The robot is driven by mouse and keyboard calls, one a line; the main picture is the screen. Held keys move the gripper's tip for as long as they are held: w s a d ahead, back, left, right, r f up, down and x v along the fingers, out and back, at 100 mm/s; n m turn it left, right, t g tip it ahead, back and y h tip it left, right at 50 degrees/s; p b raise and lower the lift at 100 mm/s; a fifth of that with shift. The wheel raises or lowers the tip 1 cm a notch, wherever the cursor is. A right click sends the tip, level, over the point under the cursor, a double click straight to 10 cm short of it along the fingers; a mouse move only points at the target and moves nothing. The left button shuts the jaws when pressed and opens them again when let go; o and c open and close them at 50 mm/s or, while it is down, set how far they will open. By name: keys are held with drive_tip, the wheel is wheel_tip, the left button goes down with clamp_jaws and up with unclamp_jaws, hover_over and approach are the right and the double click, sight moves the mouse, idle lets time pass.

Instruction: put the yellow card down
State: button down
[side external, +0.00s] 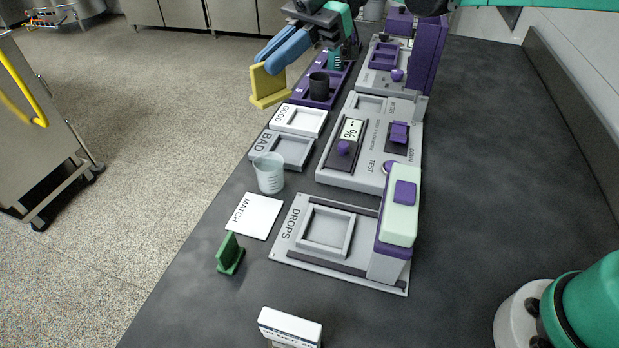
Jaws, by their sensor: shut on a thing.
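The yellow card (267,87) is an upright plate on a small foot, in the upper middle of the side external view. My gripper (272,66) has blue fingers and is shut on the card's upper part. The card appears at the left edge of the dark bench, beside the purple tray (318,93). I cannot tell whether its foot touches anything below.
The white GOOD tray (299,119), grey BAD tray (285,151), beaker (269,174), MATCH card (255,216) and green card (230,254) line the bench's left side. Bare bench (490,150) lies right.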

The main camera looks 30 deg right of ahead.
drive_tip(key=d+m+t, duration=0.6)
drive_tip(key=d+t, duration=0.2)
drive_tip(key=d, duration=1.3)
drive_tip(key=s+d+m+t+h, duration=0.3)
drive_tip(key=s+d+m+t, duration=0.3)
drive_tip(key=d, duration=0.8)
drive_tip(key=shift+g, duration=0.3)
drive_tip(key=shift+s+a+f, duration=0.1)
drive_tip(key=shift+s+f, duration=0.1)
drive_tip(key=shift+f, duration=3.2)
drive_tip(key=shift+s+f, duration=0.2)
drive_tip(key=shift+f, duration=3.2)
drive_tip(key=shift+s+a+f, duration=0.1)
drive_tip(key=shift+s+f, duration=0.1)
drive_tip(key=shift+f, duration=3.2)
drive_tip(key=shift+f, duration=0.1)
drive_tip(key=c, duration=0.9)
unclamp_jaws()
